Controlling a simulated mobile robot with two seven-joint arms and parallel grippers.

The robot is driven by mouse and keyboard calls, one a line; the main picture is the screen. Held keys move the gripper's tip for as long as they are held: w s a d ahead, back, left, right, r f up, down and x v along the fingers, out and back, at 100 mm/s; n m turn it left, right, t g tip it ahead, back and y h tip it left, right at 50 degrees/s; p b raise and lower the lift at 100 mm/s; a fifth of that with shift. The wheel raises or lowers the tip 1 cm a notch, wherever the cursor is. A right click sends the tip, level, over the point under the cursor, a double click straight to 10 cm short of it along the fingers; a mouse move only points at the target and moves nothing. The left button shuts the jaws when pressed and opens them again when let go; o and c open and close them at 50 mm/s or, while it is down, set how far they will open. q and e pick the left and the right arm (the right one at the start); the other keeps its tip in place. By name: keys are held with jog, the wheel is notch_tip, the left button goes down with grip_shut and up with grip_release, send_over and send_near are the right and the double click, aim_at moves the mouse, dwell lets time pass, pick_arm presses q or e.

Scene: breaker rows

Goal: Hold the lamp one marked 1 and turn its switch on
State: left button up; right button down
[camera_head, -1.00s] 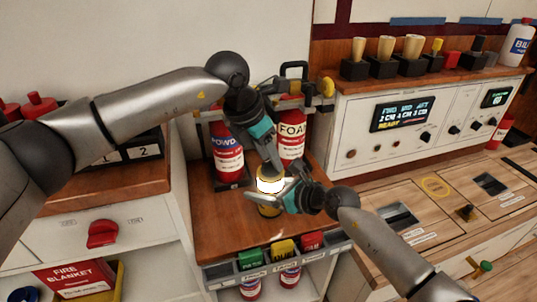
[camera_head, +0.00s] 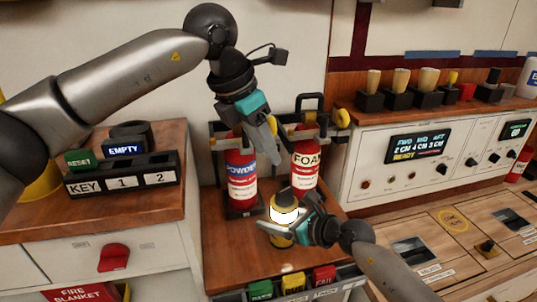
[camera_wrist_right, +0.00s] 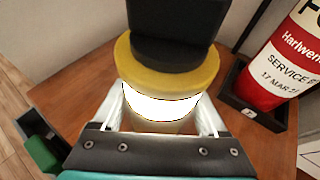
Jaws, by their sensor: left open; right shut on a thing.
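The lamp (camera_head: 283,238) has a yellow body, a dark top and a bright white glowing band. It stands upright over the wooden counter between the two cabinets. My right gripper (camera_head: 284,224) is shut around it from the right, with a finger on each side. In the right wrist view the lamp (camera_wrist_right: 165,82) shows its yellow collar and black top above the glowing band between the fingers. No number 1 is readable on the lamp. Its switch cannot be made out. My left gripper (camera_head: 270,148) is open and empty, above and behind the lamp, in front of the extinguishers.
A POWDER extinguisher (camera_head: 241,182) and a FOAM extinguisher (camera_head: 305,167) stand behind the lamp. A rack (camera_head: 122,178) labelled KEY, 1 and 2 sits on the left cabinet. Green, yellow and red blocks line the counter's front edge. A control panel (camera_head: 418,150) stands right.

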dwell(0.4)
grip_release()
jog(key=shift+d, duration=0.1)
